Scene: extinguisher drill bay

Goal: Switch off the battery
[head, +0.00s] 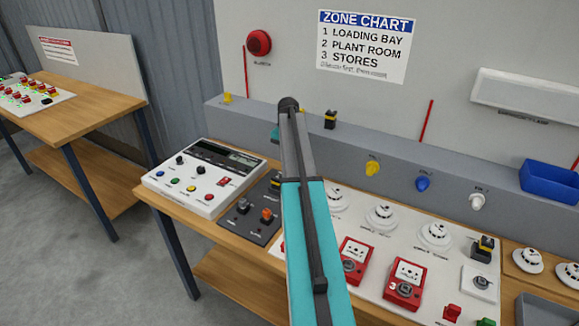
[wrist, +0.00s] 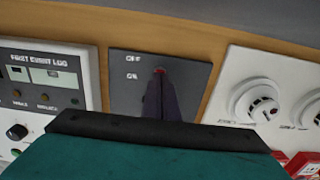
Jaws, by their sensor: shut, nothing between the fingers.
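A dark grey switch plate (wrist: 126,92) fills the middle of the wrist view, with the labels OFF above and ON below. A small red part (wrist: 159,70) shows at the tips of my gripper (wrist: 160,82). The fingers are shut, with nothing held, and cover most of what lies below the red part. I cannot tell whether they touch it or which way the switch is set. In the head view the dark plate (head: 243,222) carries a grey knob (head: 242,205) and an orange knob (head: 267,215). My arm hides its right part, and my gripper is not clear there.
A white log panel (head: 195,180) stands left of the plate. A white board with detectors (head: 381,216) and red call points (head: 404,284) lies right. A grey ledge (head: 300,140) with coloured knobs runs behind. A blue bin (head: 549,178) stands far right.

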